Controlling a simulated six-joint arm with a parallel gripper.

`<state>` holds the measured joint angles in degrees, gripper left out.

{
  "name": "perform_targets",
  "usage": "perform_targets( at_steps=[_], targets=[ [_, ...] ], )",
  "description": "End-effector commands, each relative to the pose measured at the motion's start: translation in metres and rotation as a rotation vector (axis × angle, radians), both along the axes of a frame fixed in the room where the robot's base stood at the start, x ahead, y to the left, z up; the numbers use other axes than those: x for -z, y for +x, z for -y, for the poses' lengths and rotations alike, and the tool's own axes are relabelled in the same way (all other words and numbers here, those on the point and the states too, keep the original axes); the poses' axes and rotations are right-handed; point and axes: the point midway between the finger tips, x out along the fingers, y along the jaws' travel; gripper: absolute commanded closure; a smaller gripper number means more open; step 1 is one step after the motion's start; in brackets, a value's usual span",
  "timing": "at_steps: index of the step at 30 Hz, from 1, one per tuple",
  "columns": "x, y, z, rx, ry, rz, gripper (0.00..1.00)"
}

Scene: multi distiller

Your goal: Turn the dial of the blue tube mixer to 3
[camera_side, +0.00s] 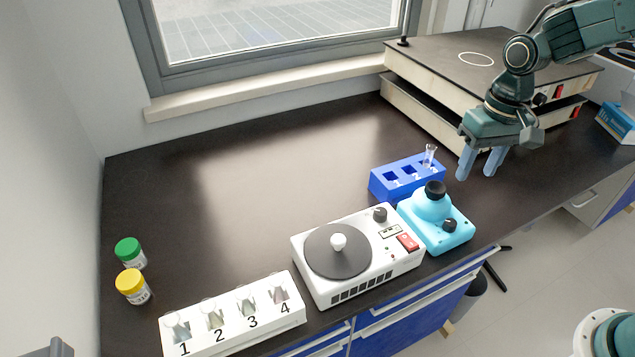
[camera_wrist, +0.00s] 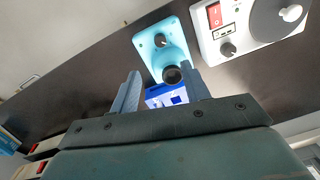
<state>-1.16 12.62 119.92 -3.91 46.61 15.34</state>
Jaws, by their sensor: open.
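The blue tube mixer (camera_side: 434,220) stands near the front edge of the dark bench, with a black cup on top and a small black dial (camera_side: 450,225) on its front right. In the wrist view the mixer (camera_wrist: 150,62) is upper middle, with its dial (camera_wrist: 160,41) beyond the black cup. The dial's setting is too small to read. My gripper (camera_side: 481,166) is open and empty, held up to the right of and behind the mixer, apart from it. Its two fingers (camera_wrist: 163,94) also show in the wrist view.
A blue rack (camera_side: 382,190) with a glass tube stands just behind the mixer. A white stirrer (camera_side: 358,283) with knob and red switch adjoins its left. A numbered white rack (camera_side: 232,338), two capped jars (camera_side: 130,268) and layered equipment (camera_side: 440,105) stand farther off. The bench's left middle is clear.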

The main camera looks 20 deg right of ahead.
Motion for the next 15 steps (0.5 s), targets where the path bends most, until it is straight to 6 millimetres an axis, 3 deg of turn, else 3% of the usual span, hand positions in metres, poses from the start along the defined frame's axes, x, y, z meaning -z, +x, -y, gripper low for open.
perform_targets(
  at_steps=[15],
  targets=[
    [0.015,0.001,-0.001,0.002,0.0,-0.006,0.54]
  ],
)
